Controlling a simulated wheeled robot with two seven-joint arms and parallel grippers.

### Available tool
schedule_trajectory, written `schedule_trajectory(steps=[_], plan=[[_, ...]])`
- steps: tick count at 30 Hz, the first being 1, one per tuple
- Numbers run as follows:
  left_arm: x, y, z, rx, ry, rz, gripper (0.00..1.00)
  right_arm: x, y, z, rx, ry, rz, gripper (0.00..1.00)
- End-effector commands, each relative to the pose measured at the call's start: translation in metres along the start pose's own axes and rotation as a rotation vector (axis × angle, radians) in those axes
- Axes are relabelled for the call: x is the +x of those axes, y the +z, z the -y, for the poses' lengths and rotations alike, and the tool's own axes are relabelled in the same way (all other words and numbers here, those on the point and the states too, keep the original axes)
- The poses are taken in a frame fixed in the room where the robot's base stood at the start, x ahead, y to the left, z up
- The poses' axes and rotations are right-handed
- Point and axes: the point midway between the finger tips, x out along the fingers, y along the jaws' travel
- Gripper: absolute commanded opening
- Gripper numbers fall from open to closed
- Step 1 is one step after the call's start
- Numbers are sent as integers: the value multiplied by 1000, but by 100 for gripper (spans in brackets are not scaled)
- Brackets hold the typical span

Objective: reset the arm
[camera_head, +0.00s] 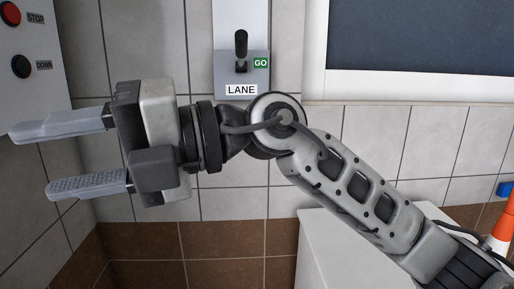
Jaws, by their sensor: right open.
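My right arm reaches in from the lower right. Its right gripper (50,160) points left, and its two pale fingers are spread apart with nothing between them. The gripper is at the left of the view, below the control box with the red button. My left gripper does not show.
A white control box at the top left has a red STOP button (10,14) and a black DOWN button (21,66). A LANE lever (241,45) is on the tiled wall. A white cabinet (315,255) and an orange-and-white cone (503,225) are at the lower right.

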Motion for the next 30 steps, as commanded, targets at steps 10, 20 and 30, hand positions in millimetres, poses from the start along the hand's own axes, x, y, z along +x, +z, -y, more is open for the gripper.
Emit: schedule_trajectory(steps=[10,20,30], plan=[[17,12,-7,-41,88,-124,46,-114,-28,71,617,921,288,49],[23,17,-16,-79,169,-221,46,-205,-76,242,1291,1288,759,49],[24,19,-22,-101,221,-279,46,-209,-158,345,1770,1282,985,49]])
